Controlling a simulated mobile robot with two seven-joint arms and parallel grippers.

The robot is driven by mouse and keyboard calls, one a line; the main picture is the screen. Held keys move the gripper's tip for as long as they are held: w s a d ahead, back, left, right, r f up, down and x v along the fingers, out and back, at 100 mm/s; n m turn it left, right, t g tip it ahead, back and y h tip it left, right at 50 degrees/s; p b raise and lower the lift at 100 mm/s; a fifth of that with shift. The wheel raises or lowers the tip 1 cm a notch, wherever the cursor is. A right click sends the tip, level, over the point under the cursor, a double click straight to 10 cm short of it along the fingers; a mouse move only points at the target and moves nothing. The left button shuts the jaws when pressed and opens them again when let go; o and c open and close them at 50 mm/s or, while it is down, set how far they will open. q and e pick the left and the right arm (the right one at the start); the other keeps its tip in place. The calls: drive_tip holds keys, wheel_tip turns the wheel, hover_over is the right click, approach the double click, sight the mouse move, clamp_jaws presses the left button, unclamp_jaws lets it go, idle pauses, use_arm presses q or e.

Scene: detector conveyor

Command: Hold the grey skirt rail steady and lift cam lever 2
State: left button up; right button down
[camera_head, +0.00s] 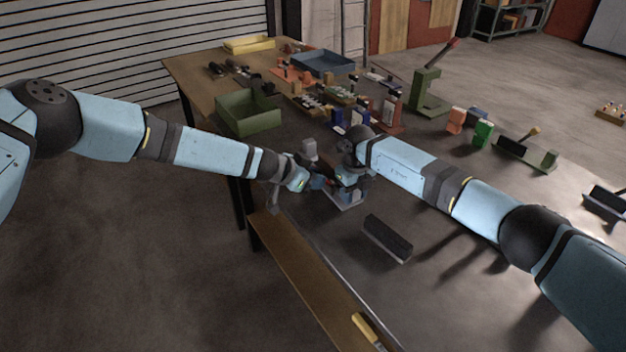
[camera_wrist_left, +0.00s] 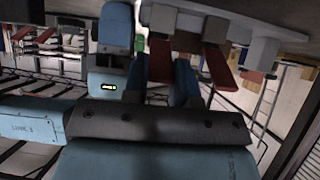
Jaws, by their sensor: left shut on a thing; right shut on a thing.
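My left gripper (camera_head: 318,182) is at the fixture at the table's near edge. In the left wrist view its blue fingers (camera_wrist_left: 162,85) stand either side of a red lever, cam lever 2 (camera_wrist_left: 160,60), and are shut on it. A second red lever (camera_wrist_left: 217,66) hangs to the right, apart from the fingers. The grey skirt rail (camera_wrist_left: 205,18) runs across the top of that view. My right gripper (camera_head: 343,180) is close beside the left one; its blue end (camera_wrist_left: 117,35) reaches the rail's left part. Its fingertips are mostly hidden, but it appears shut on the rail.
A dark block on a grey base (camera_head: 387,238) lies nearer on the table. A green bin (camera_head: 248,111), a blue tray (camera_head: 322,63) and a green lever press (camera_head: 428,92) stand farther back. Several small parts crowd the area behind the grippers. A yellow-handled tool (camera_head: 366,330) lies at the front.

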use_arm(q)
drive_tip(key=shift+s+d, duration=0.1)
drive_tip(key=shift+d, duration=0.05)
use_arm(e)
drive_tip(key=shift+a, duration=0.25)
use_arm(q)
drive_tip(key=o, duration=0.9)
drive_tip(key=shift+c, duration=0.2)
drive_tip(key=shift+o, duration=0.3)
drive_tip(key=shift+a+r, duration=0.1)
drive_tip(key=shift+a, duration=0.15)
use_arm(e)
drive_tip(key=shift+d, duration=0.1)
use_arm(q)
drive_tip(key=v, duration=1.1)
drive_tip(key=shift+a+r, duration=0.2)
drive_tip(key=shift+r, duration=0.05)
drive_tip(key=shift+s, duration=0.1)
use_arm(e)
drive_tip(key=c, duration=0.6)
unclamp_jaws()
drive_tip(key=shift+c, duration=0.2)
drive_tip(key=shift+r, duration=0.1)
